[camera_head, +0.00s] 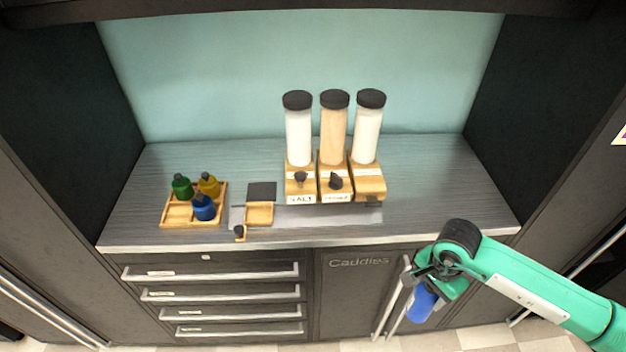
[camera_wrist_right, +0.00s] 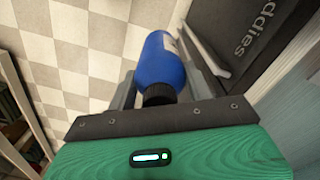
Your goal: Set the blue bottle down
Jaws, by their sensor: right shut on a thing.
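The blue bottle (camera_head: 423,304) hangs from my right gripper (camera_head: 430,285), in front of the cabinet face and below the counter's front edge. In the right wrist view the blue bottle (camera_wrist_right: 161,62) sits between the two fingers of my right gripper (camera_wrist_right: 160,88), its black cap towards the palm and its body pointing away. The gripper is shut on it, and nothing else touches the bottle. My left gripper is not in view.
A wooden tray (camera_head: 167,221) on the counter holds green, yellow and blue small bottles. A small wooden caddy (camera_head: 259,222) and scale-like plate stand beside it. Three dispensers (camera_head: 334,135) stand mid-counter. The counter's right end (camera_head: 450,195) is clear. Cabinet handles (camera_head: 392,300) are close to the bottle.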

